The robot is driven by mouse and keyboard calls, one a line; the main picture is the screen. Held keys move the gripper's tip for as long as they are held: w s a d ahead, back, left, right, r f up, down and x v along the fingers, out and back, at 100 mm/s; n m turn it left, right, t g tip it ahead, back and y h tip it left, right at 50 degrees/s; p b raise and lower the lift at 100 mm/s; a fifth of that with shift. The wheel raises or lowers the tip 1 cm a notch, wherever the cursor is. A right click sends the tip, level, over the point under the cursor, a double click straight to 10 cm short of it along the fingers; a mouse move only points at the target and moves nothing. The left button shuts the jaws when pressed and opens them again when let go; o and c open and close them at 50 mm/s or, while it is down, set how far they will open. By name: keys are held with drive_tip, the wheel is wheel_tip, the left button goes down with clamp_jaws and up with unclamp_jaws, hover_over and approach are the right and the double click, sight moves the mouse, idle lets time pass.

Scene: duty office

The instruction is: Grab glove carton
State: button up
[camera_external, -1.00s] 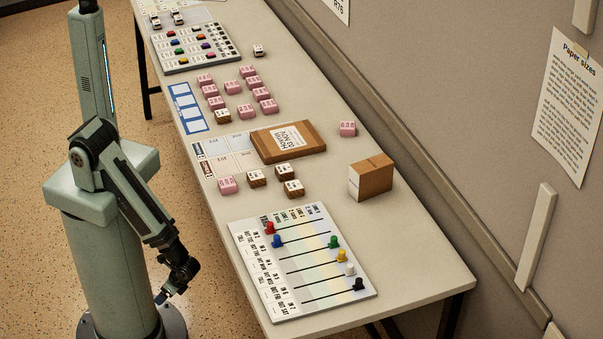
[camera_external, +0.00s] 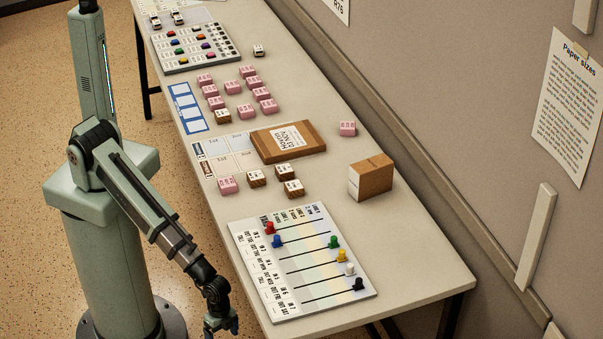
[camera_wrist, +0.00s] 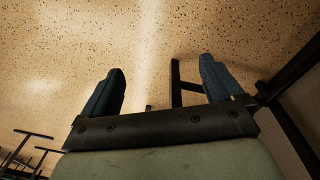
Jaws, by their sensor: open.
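A brown carton with a white side (camera_external: 371,177) stands upright near the right edge of the table. It is the likeliest glove carton, but I cannot read any label on it. My gripper (camera_external: 221,327) hangs low beside the table's near left edge, well apart from the carton. In the wrist view my gripper (camera_wrist: 162,68) has its two blue fingers spread with nothing between them. The wrist view shows the speckled floor and dark legs, and no carton.
A white board with coloured sliders (camera_external: 302,262) lies at the table's near end. A flat brown parcel (camera_external: 262,147), several small pink boxes (camera_external: 233,87) and a few brown-and-white boxes (camera_external: 293,188) lie farther along. A wall stands at right.

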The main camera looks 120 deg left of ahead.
drive_tip(key=w+d+r+m+t+h, duration=0.4)
drive_tip(key=w+d+r+t, duration=0.2)
drive_tip(key=w+d+r, duration=1.65)
drive_tip(key=w+a+r+n+t, duration=0.1)
drive_tip(key=w+r, duration=0.2)
drive_tip(key=r, duration=0.4)
drive_tip(key=w+a+r+n, duration=0.1)
drive_tip(key=w+r, duration=0.3)
drive_tip(key=r, duration=0.3)
drive_tip(key=w+a+r+n+y, duration=0.1)
drive_tip(key=w+a+r+n, duration=0.15)
drive_tip(key=a, duration=0.55)
drive_tip(key=w+a+r+n+y, duration=0.1)
drive_tip(key=w+a, duration=0.3)
drive_tip(key=a, duration=0.3)
drive_tip(key=n+g+y, duration=0.3)
drive_tip(key=n+g, duration=0.4)
drive_tip(key=n, duration=0.7)
approach(371, 175)
drive_tip(key=a, duration=0.3)
drive_tip(key=shift+s+a+r, duration=0.1)
drive_tip(key=shift+s+r, duration=0.2)
drive_tip(key=shift+s, duration=0.1)
drive_tip(key=shift+s+a+f, duration=0.1)
drive_tip(key=shift+f, duration=0.25)
wheel_tip(371, 175, down, 13)
drive_tip(key=c, duration=1.2)
